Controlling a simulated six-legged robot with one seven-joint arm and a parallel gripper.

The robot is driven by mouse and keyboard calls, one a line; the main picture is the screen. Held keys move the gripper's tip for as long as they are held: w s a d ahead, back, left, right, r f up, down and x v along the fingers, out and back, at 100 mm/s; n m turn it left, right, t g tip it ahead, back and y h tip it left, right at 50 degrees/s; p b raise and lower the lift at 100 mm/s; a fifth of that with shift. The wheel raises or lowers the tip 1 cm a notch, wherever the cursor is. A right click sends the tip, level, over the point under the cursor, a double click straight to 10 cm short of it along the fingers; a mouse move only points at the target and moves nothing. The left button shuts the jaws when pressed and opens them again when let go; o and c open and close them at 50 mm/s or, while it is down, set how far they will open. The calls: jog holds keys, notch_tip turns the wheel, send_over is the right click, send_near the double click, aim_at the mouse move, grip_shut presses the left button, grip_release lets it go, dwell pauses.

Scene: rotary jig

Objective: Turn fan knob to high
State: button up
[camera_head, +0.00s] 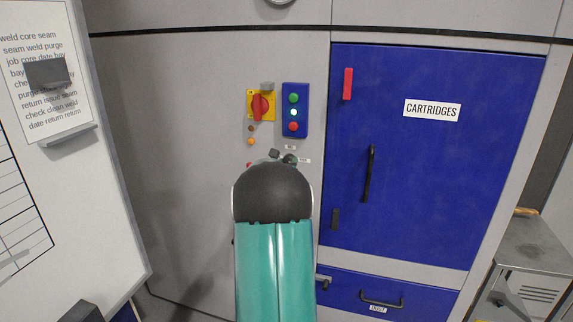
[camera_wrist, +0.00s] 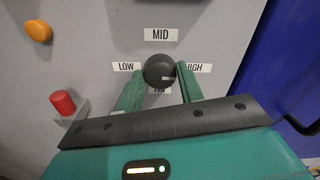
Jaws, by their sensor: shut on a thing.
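The fan knob (camera_wrist: 157,66) is round and black, on a grey panel in the wrist view. The LOW label (camera_wrist: 126,67) is at its left, the MID label (camera_wrist: 160,35) above it and the HIGH label (camera_wrist: 195,68) at its right. A FAN label (camera_wrist: 160,90) below is partly hidden. A short pale mark on the knob's face lies right of its middle, toward the HIGH side. My gripper (camera_wrist: 160,72) has its green fingers on both sides of the knob, shut on it. In the head view my arm mostly hides this spot.
A red button (camera_wrist: 63,102) and an orange lamp (camera_wrist: 39,30) are left of the knob. In the head view, a red rotary switch (camera_head: 261,106) and a blue button box (camera_head: 295,110) sit above. A blue CARTRIDGES door (camera_head: 425,170) is at the right, a whiteboard (camera_head: 95,200) at the left.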

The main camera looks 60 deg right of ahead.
jog(key=o, duration=1)
jog(key=shift+a, duration=0.15)
jog(key=s+a, duration=0.2)
jog(key=a, duration=1.1)
jog(key=shift+a, duration=0.2)
jog(key=shift+s, duration=0.1)
